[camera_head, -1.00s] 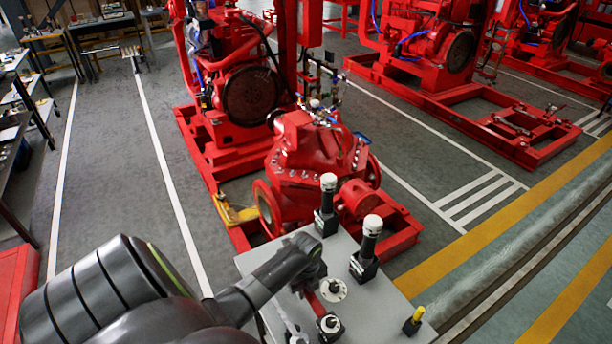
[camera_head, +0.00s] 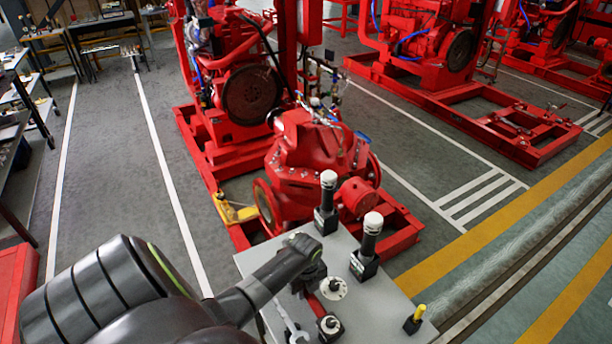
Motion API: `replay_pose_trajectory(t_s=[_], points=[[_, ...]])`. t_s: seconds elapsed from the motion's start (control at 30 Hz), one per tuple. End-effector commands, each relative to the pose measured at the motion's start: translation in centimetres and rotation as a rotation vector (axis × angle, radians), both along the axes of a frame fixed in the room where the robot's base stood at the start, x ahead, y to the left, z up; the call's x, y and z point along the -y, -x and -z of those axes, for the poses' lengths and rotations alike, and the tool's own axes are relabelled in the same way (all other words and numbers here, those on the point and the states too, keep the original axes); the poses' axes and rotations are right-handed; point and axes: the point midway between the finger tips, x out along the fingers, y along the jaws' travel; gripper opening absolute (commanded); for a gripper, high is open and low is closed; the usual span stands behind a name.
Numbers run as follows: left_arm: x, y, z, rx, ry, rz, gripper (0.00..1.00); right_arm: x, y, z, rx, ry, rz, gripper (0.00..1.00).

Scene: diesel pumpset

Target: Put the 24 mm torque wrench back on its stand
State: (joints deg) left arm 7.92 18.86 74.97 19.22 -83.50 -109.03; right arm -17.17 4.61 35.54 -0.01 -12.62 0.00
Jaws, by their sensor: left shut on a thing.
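My left arm reaches over the grey table (camera_head: 350,318) from the lower left. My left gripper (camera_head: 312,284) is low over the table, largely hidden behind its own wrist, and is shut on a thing. A red bar (camera_head: 316,304) shows just below it, probably part of the torque wrench; its ends are hidden and no size marking is readable. Two upright black cylinders with white tops stand in black square bases on the table, one at the back (camera_head: 327,203) and one to the right (camera_head: 369,246). I cannot tell which holder is the wrench's stand. My right gripper is out of view.
A silver spanner (camera_head: 291,323), a round white flange (camera_head: 333,289), a black block with a silver top (camera_head: 330,326) and a yellow-handled item (camera_head: 414,319) are on the table. A red pumpset (camera_head: 310,160) stands behind. The table's right part is mostly clear.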

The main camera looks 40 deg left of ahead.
Motion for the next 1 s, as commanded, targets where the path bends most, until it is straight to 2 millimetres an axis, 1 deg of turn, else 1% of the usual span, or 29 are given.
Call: replay_pose_trajectory(t_s=[0.27, 0.3, 0.47, 0.77, 0.87, 1.0], points=[[0.0, -0.1, 0.5, 0.002, 0.000, 0.001, 0.00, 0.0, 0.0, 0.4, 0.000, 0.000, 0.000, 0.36], [0.0, -0.1, 0.4, 0.002, 0.000, 0.001, 0.28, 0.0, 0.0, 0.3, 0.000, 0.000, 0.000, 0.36], [0.0, -0.1, 0.4, 0.001, -0.001, 0.001, 0.49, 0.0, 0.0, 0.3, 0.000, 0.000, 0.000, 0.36], [0.0, 0.1, 0.5, -0.001, 0.001, 0.000, 0.50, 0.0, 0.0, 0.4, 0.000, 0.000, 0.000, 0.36], [0.0, 0.0, 0.0, 0.001, -0.001, 0.000, 0.50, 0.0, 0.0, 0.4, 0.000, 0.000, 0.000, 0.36], [-0.1, -0.1, -1.6, 0.003, -0.002, 0.001, 0.50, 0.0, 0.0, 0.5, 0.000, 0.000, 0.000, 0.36]])
